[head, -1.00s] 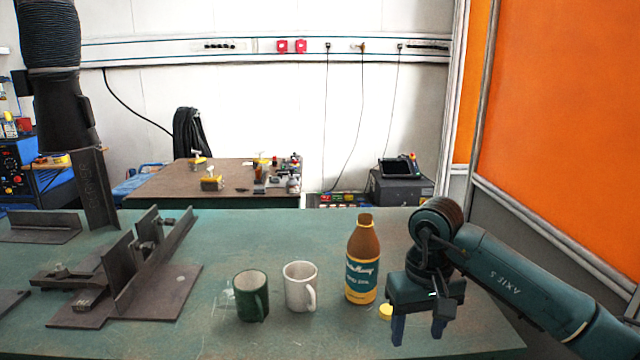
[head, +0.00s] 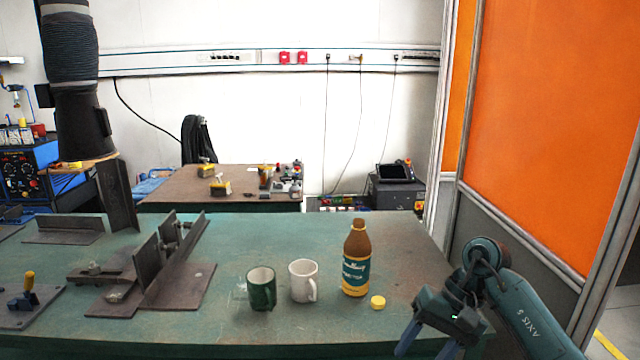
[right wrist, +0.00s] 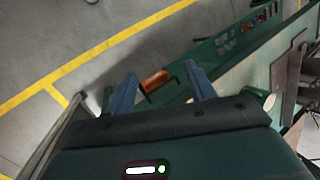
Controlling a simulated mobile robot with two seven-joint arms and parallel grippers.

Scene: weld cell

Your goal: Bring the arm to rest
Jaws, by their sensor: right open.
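My right gripper (head: 428,341) is at the front right of the green table (head: 330,325), its blue fingers pointing down and apart with nothing between them. In the right wrist view the open fingers (right wrist: 165,90) frame the floor and the table's side. A brown bottle (head: 356,258) with a teal and yellow label stands upright, to the left of the gripper and apart from it. Its yellow cap (head: 378,302) lies on the table beside it. A white mug (head: 302,281) and a dark green mug (head: 261,289) stand to the left. My left gripper is not in view.
Steel angle pieces and plates (head: 180,287) occupy the table's left side. A clamp with a yellow handle (head: 29,285) is at the far left. An orange screen (head: 550,130) stands at the right. A brown bench (head: 235,185) is behind. Yellow lines mark the floor.

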